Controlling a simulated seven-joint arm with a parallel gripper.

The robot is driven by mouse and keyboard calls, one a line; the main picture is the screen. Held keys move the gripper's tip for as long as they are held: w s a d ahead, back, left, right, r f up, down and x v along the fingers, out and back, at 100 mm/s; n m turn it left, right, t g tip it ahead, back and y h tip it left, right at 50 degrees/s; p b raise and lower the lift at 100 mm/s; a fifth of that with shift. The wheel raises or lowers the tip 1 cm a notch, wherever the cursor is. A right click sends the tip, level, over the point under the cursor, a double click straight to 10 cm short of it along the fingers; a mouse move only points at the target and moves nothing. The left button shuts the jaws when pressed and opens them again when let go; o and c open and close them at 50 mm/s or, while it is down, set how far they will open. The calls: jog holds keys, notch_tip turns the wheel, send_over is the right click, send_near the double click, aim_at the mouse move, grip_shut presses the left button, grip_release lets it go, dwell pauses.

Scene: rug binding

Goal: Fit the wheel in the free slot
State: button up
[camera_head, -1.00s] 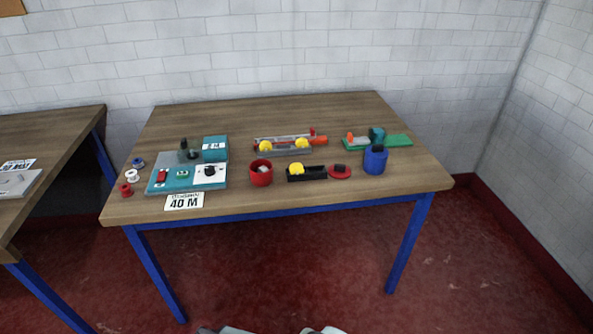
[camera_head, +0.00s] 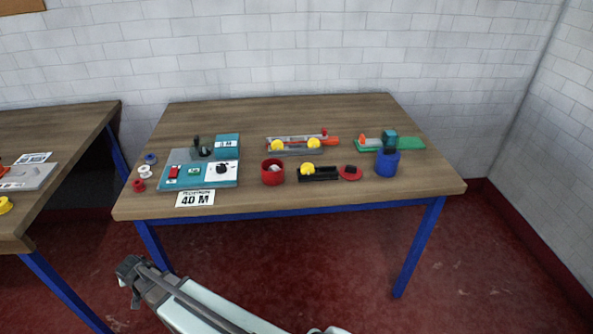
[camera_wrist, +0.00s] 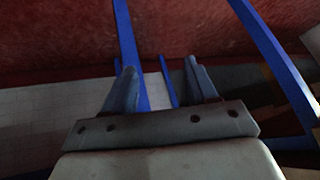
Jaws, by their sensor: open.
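Yellow wheels show in the head view. One wheel (camera_head: 308,169) sits at the left end of a black holder (camera_head: 326,175) near the table's front. Two more wheels (camera_head: 278,145) (camera_head: 314,144) are on a grey and orange fixture (camera_head: 297,138) behind it. I cannot tell which slot is free. My gripper (camera_head: 130,270) is low in front of the table, left of centre, well apart from the wheels. In the wrist view my gripper (camera_wrist: 161,78) is open with nothing between its fingers.
A teal board (camera_head: 190,180), red cup (camera_head: 273,172), red disc (camera_head: 350,173), blue pot (camera_head: 387,163) and green board (camera_head: 372,146) stand on the wooden table (camera_head: 420,185). Small spools (camera_head: 144,172) lie at its left. Another table (camera_head: 60,140) holds a yellow round piece (camera_head: 5,205). The front right tabletop is clear.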

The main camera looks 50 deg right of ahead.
jog(key=w+a+r+m+t, duration=0.1)
jog(key=w+r+t, duration=0.1)
jog(key=w+r, duration=0.55)
jog(key=w+a+r+m+t, duration=0.1)
jog(key=w+a+r+t, duration=0.2)
jog(key=r, duration=0.7)
jog(key=w+d+r+m+t+h, duration=0.15)
jog(key=w+d+r, duration=0.25)
jog(key=d+r, duration=0.45)
jog(key=w+d+r+m+h, duration=0.2)
jog(key=w+d+r+m, duration=0.1)
jog(key=d+r, duration=0.55)
jog(key=s+d+m+g+h, duration=0.3)
jog(key=s+d+m+g, duration=0.15)
jog(key=d, duration=0.95)
jog(key=m+g+y, duration=0.4)
jog(key=m+g, duration=0.7)
jog(key=g, duration=0.1)
send_near(308, 164)
jog(key=shift+s+d+f, duration=0.25)
jog(key=shift+d+f, duration=0.05)
jog(key=shift+f, duration=0.25)
jog(key=shift+s+d+f, duration=0.3)
jog(key=shift+f, duration=0.25)
jog(key=shift+a+x, duration=0.2)
jog(key=shift+x, duration=1.25)
jog(key=shift+a+x, duration=0.15)
jog(key=shift+x, duration=1.35)
jog(key=shift+w+f, duration=0.1)
jog(key=shift+w, duration=0.05)
